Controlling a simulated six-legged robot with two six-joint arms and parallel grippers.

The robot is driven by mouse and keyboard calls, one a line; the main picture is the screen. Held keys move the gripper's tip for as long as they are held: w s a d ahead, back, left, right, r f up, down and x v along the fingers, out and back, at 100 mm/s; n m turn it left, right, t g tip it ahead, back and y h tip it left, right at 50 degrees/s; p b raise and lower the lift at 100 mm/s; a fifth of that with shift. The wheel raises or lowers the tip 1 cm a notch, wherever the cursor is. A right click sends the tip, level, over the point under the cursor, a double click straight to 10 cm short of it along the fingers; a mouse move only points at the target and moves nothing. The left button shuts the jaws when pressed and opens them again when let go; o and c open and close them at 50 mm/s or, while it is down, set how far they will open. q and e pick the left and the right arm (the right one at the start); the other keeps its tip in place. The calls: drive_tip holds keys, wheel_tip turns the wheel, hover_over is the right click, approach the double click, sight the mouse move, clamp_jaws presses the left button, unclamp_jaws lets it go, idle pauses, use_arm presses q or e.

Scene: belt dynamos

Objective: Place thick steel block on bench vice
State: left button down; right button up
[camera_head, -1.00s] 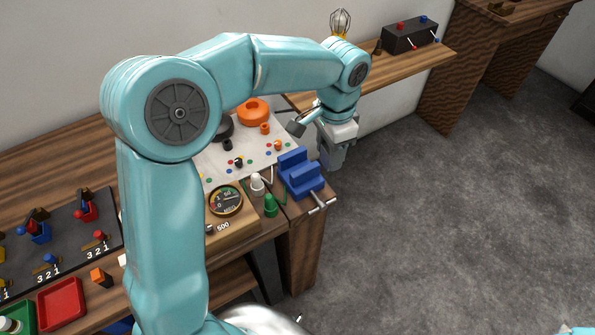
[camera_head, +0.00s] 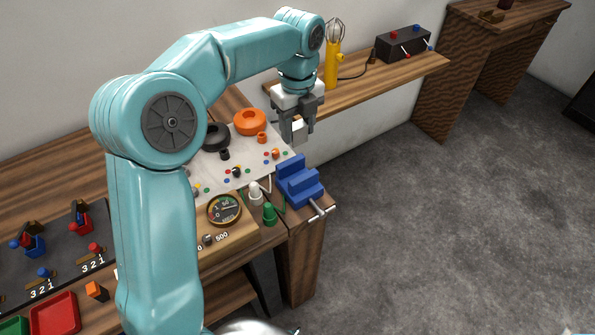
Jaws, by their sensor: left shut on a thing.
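The blue bench vice (camera_head: 299,183) stands at the right end of the workbench, with its steel handle toward the front right. My left gripper (camera_head: 293,136) hangs pointing down, above and behind the vice in the picture and apart from it. It is shut on a small pale block, the thick steel block (camera_head: 298,123), which is mostly hidden between the fingers. The vice's jaw area shows no block in it. My right gripper is out of view.
A white panel (camera_head: 208,176) with orange and black rings lies left of the vice. A gauge (camera_head: 224,209), a white knob (camera_head: 255,193) and a green knob (camera_head: 269,213) stand close to the vice.

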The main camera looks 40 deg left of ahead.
use_arm(q)
approach(297, 168)
drive_tip(key=shift+s+d+f, duration=0.7)
drive_tip(key=shift+s+f, duration=0.2)
drive_tip(key=shift+s, duration=0.1)
drive_tip(key=shift+w+f, duration=0.1)
drive_tip(key=shift+f, duration=0.25)
wheel_tip(297, 168, down, 4)
drive_tip(key=shift+f, duration=0.1)
drive_tip(key=shift+a+f, duration=0.1)
drive_tip(key=shift+f, duration=0.05)
drive_tip(key=shift+f, duration=0.15)
drive_tip(key=c, duration=0.5)
unclamp_jaws()
